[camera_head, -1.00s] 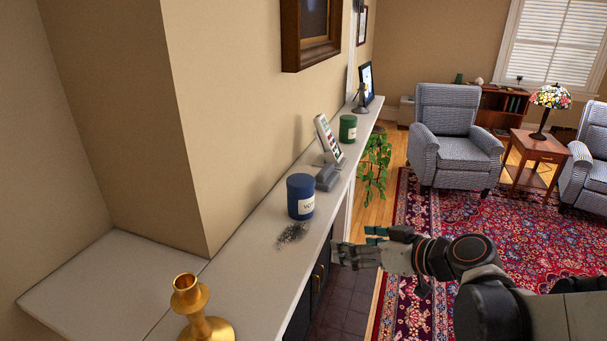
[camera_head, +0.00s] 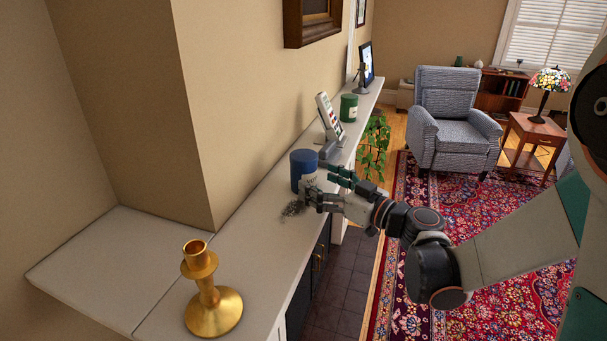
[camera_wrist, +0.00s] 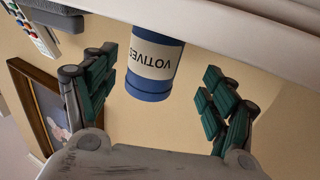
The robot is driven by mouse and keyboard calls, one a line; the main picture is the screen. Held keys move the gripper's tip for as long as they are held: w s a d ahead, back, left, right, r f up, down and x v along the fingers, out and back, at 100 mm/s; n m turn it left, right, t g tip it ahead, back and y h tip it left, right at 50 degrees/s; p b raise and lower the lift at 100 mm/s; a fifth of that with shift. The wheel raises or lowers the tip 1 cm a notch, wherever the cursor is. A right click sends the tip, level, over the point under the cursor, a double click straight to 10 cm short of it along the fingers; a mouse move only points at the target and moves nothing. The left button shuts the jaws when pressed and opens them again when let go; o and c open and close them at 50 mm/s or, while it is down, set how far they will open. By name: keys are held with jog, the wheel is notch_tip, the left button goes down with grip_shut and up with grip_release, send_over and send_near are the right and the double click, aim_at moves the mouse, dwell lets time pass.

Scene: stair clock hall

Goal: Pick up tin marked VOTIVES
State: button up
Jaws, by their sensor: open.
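The blue tin marked VOTIVES (camera_head: 303,165) stands upright on the white mantel shelf (camera_head: 262,215). In the wrist view the tin (camera_wrist: 152,62) appears upside down, its cream label facing me. My gripper (camera_head: 325,187) is at the shelf's front edge, close to the tin's near right side, and hides part of its label. In the wrist view my gripper (camera_wrist: 158,95) is open, with one finger pad set to each side of the tin and a gap on both sides. The tin sits between and beyond the fingertips.
A small grey tangled clump (camera_head: 294,208) lies just in front of the tin. A brass candlestick (camera_head: 211,295) stands at the near end. Behind the tin are a propped remote-like panel (camera_head: 330,118), a green tin (camera_head: 349,107) and a dark-framed screen (camera_head: 367,62). A picture frame (camera_head: 312,22) hangs above.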

aim_at(305, 172)
jog(key=shift+w+d+b+x, duration=0.15)
jog(key=shift+b+x, duration=0.2)
jog(key=shift+x, duration=1.2)
jog(key=shift+w+d+b+x, duration=0.1)
jog(key=shift+b+x, duration=0.2)
jog(key=shift+x, duration=1.2)
jog(key=shift+r, duration=0.1)
jog(key=c, duration=1.3)
